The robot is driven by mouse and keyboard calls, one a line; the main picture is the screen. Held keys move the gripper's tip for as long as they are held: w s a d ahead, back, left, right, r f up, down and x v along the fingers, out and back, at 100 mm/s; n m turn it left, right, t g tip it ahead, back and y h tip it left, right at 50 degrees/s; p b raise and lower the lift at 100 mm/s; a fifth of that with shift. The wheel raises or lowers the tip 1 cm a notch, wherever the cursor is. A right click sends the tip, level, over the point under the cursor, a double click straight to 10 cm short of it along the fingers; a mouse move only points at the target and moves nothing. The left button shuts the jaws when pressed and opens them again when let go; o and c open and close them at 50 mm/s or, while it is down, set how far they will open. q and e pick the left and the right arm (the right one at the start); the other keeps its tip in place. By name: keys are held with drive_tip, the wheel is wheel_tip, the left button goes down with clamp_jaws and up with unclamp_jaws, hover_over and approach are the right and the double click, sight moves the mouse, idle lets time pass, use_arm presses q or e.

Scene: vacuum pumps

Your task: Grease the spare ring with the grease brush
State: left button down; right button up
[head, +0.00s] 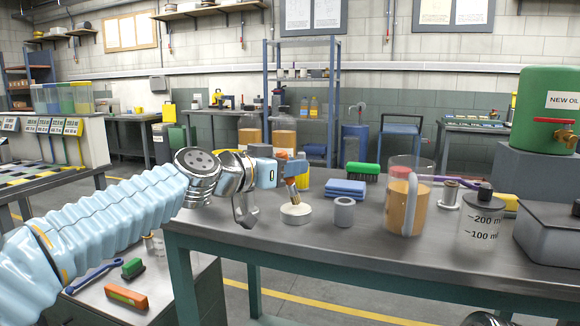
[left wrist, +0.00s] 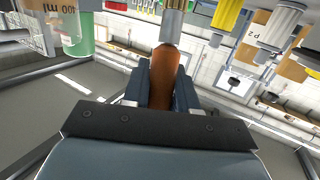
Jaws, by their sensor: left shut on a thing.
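My left gripper (head: 284,166) is shut on the grease brush, with its orange-brown handle (left wrist: 163,75) between the jaws in the left wrist view. The brush (head: 293,187) points bristles down in the head view. Its tip is at the open top of a low white grease pot (head: 296,214); I cannot tell whether it touches the grease. A short grey hollow ring (head: 344,213), which looks like the spare ring, stands upright on the table just right of the pot, apart from the brush. My right gripper is not in view.
On the metal table (head: 300,246) are folded blue cloths (head: 345,189), a green brush (head: 362,169), a jug of amber oil (head: 405,205), a metal spool-like part (head: 449,194) and a grey-capped measuring bottle (head: 482,222). The table's front strip is clear.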

use_arm(q)
drive_tip(key=shift+f+b, duration=0.65)
drive_tip(key=shift+b, duration=0.05)
idle(1.5)
wheel_tip(320, 180, up, 5)
drive_tip(key=p, duration=0.4)
drive_tip(key=shift+r+p, duration=0.3)
drive_tip(key=shift+r, duration=0.8)
